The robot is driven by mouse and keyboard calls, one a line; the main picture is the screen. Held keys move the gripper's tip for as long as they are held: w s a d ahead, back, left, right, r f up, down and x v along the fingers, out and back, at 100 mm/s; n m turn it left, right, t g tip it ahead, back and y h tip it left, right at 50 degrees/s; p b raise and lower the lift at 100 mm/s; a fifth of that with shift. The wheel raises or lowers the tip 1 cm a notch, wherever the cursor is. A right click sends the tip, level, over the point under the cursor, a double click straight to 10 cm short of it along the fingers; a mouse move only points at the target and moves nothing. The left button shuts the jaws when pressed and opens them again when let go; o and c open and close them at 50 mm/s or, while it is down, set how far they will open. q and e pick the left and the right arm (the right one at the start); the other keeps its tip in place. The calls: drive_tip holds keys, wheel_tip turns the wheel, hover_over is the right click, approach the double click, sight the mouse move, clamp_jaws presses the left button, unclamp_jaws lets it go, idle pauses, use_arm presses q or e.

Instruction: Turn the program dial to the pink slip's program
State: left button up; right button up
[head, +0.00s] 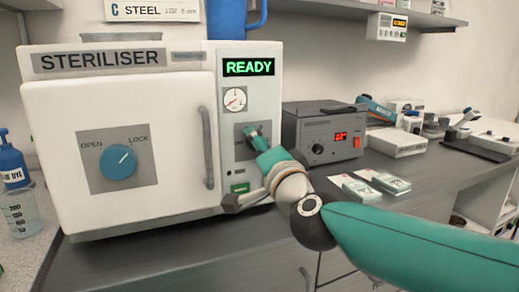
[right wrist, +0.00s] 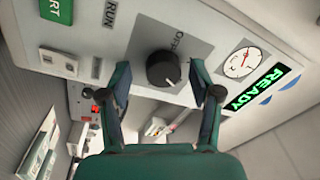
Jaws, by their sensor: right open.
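The white steriliser (head: 120,195) stands on the counter, its display (head: 248,67) reading READY. A small pale mark shows on the dial's lower right. My right gripper (right wrist: 157,66) is open, with one finger on either side of the dial in that view; I cannot tell whether they touch it. In the head view the right gripper (head: 258,133) hides most of the dial. The pink slip and my left gripper are not in view.
A blue door knob (head: 119,162) marked OPEN and LOCK and a door handle (head: 207,148) are left of the dial. A gauge (head: 234,99) is above it, a green button (head: 240,188) below. A grey device (head: 325,135) stands to the right.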

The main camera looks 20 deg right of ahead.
drive_tip(key=shift+s, duration=0.15)
drive_tip(key=s+f, duration=0.1)
drive_tip(key=s, duration=1)
drive_tip(key=shift+s+d, duration=0.3)
drive_tip(key=shift+d, duration=0.05)
drive_tip(key=shift+f, duration=0.1)
